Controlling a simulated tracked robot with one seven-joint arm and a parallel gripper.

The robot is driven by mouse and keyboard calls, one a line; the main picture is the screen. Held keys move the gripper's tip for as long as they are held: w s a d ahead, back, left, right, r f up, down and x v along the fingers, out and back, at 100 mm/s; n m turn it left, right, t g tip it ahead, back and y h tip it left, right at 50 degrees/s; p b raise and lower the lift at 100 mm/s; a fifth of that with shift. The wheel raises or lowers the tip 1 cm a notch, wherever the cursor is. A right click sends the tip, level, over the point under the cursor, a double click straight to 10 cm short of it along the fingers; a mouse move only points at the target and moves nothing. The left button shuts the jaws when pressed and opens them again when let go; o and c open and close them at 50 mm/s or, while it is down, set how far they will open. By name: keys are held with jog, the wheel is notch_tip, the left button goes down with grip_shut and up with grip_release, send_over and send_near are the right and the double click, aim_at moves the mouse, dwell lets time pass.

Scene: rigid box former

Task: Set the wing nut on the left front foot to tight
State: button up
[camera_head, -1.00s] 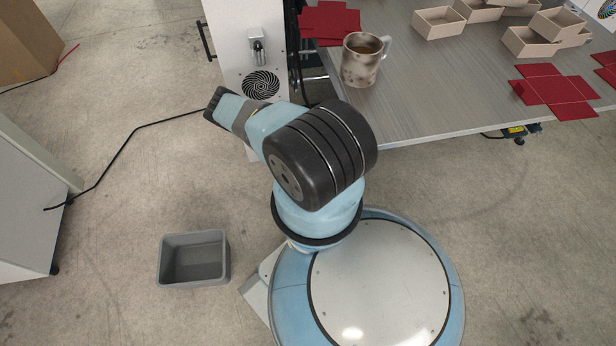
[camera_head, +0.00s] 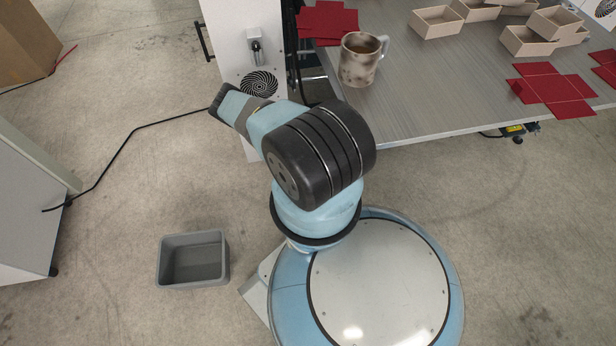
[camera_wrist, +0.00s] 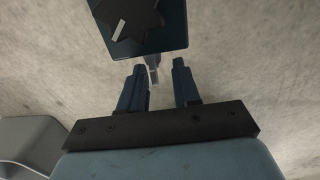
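In the wrist view a dark block (camera_wrist: 172,38) at the top carries a black star-shaped knob (camera_wrist: 128,18) with a white pointer mark. A short pale metal stem (camera_wrist: 153,70) sticks out below the block. I cannot tell for sure whether this is the left front foot and its wing nut. My gripper (camera_wrist: 160,68) is open, its two dark fingers apart just below the block, with the end of the stem seen between them. In the head view my arm hides the gripper and the foot beside the white machine (camera_head: 240,30).
A grey bin (camera_head: 163,262) stands on the floor at left; it also shows in the wrist view (camera_wrist: 30,135). A black cable (camera_head: 100,163) crosses the floor. A table (camera_head: 430,95) at right holds a mug (camera_head: 358,65), cardboard boxes (camera_head: 437,24) and red blanks (camera_head: 555,88).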

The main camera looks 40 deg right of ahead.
jog(key=shift+w+r, duration=0.15)
jog(key=shift+r, duration=0.1)
notch_tip(320, 180, up, 13)
dwell(0.5)
jog(key=shift+r, duration=0.1)
dwell(0.4)
